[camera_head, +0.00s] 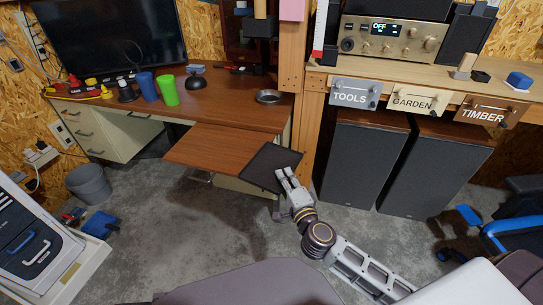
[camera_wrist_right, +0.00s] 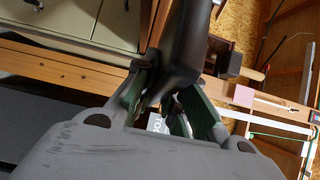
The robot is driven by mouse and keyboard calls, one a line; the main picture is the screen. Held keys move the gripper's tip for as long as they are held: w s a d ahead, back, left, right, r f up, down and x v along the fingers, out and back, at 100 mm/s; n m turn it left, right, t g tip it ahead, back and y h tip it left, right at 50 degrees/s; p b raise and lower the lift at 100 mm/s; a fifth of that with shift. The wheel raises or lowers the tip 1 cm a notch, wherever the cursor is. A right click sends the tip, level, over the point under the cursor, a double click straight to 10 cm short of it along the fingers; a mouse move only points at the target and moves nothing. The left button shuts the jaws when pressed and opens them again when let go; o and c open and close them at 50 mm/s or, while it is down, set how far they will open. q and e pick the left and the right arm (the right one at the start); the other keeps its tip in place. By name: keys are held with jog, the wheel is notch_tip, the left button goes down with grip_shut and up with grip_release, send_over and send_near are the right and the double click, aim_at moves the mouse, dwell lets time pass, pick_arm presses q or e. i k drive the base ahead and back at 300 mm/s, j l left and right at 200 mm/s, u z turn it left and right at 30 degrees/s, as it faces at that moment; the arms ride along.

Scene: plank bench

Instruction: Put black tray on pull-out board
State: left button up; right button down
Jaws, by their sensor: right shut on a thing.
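The black tray (camera_head: 269,165) is a flat dark square held out in front of my right arm in the head view. My right gripper (camera_head: 287,180) is shut on its near edge. In the right wrist view the tray (camera_wrist_right: 187,40) is a dark shape between the fingers of the gripper (camera_wrist_right: 165,105). The pull-out board (camera_head: 210,148) is a brown wooden panel extending from the desk front, just left of the tray. The tray's left corner appears close to the board's right edge; I cannot tell whether they touch. My left gripper is not in view.
A wooden post (camera_head: 292,60) and large speakers (camera_head: 364,152) stand to the right. The board's top is bare.

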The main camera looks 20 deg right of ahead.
aim_at(233, 148)
jog(key=k+l, duration=0.1)
jog(key=l, duration=1.2)
jog(key=k+l, duration=0.15)
jog(key=l, duration=0.5)
jog(key=i+u, duration=0.05)
